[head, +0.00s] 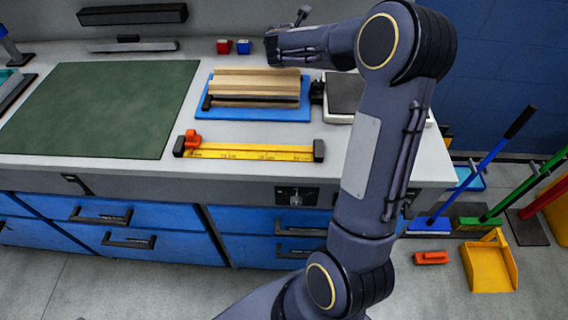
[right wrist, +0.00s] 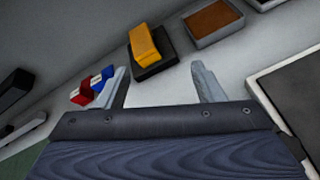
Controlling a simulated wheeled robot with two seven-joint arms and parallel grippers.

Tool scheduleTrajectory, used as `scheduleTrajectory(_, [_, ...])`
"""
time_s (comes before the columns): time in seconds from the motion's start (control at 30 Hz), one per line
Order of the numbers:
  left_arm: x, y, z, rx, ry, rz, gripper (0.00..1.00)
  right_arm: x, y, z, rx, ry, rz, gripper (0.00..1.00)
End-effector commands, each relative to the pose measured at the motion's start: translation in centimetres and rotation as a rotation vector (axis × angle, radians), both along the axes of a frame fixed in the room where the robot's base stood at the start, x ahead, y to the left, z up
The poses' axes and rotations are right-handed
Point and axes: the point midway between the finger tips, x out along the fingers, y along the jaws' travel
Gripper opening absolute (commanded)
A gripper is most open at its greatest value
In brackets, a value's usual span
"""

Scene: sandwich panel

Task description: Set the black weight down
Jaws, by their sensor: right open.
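My right gripper (head: 271,50) is above the back of the bench, behind the blue tray (head: 236,112). The right wrist view shows its two fingers apart with nothing between them (right wrist: 160,70). No black weight can be told for certain. A small black object (head: 317,92) stands at the tray's right edge, beside the scale (head: 340,118), and may be the weight. My left gripper is out of view.
A green mat (head: 100,110) covers the bench's left. A yellow ruler (head: 250,152) with a red slider lies in front of the tray. Red (head: 223,46) and blue (head: 243,46) blocks stand at the back. A yellow block (right wrist: 145,44) on a black pad lies beyond my fingers.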

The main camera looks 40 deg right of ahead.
Motion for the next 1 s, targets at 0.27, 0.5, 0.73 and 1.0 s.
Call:
scheduleTrajectory(0.27, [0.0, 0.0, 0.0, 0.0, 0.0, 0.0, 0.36, -18.2, 9.4, 0.4, 0.972, -0.384, -0.673, 0.62])
scheduleTrajectory(0.5, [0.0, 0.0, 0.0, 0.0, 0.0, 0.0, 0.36, -30.3, 22.5, -3.3, 1.695, -0.42, -1.287, 0.62])
scheduleTrajectory(0.73, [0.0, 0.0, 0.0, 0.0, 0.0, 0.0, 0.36, -34.7, 28.8, -4.4, 1.965, -0.319, -1.602, 0.62])
scheduleTrajectory(1.0, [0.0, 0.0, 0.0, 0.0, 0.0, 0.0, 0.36, -35.0, 29.3, -4.5, 1.986, -0.306, -1.631, 0.62])
